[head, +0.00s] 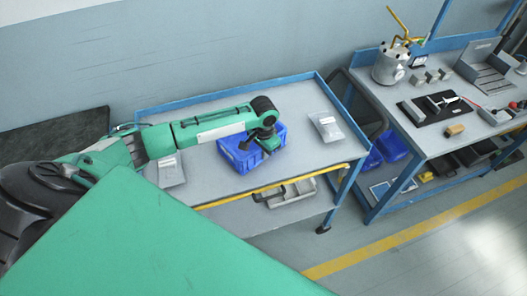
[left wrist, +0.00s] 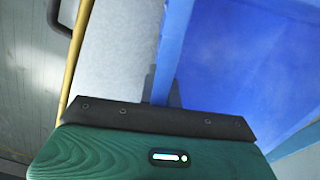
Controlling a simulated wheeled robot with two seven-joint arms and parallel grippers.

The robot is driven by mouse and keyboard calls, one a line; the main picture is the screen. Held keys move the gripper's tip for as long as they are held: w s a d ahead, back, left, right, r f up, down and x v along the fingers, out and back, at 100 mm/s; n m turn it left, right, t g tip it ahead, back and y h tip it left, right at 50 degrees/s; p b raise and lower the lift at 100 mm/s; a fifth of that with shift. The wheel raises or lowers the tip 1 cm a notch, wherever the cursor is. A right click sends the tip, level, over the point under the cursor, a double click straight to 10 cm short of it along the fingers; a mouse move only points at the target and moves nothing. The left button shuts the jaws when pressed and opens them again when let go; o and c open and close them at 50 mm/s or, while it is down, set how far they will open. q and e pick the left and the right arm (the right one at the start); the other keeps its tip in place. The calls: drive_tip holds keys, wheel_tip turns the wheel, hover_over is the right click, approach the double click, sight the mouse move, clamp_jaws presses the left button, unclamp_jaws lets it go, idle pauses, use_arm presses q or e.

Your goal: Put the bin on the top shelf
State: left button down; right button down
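The blue bin (head: 235,158) is at the middle of the cart's grey top shelf (head: 290,103) in the head view. In the left wrist view, the bin's blue wall and interior (left wrist: 245,65) fill the right side, close against the gripper's dark edge. My right gripper is not in view.
Grey packets lie on the shelf to the right (head: 326,126) and left (head: 171,170) of the bin. A grey tray (head: 290,193) is on the lower shelf. A workbench (head: 440,135) with a metal canister (head: 390,66) stands at the right. Open floor lies in front.

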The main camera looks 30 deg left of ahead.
use_arm(q)
drive_tip(key=c, duration=1.6)
unclamp_jaws()
drive_tip(key=shift+f, duration=0.1)
drive_tip(key=shift+c, duration=0.2)
wheel_tip(320, 180, up, 12)
drive_tip(key=shift+r+b, duration=0.15)
drive_tip(key=shift+b, duration=0.95)
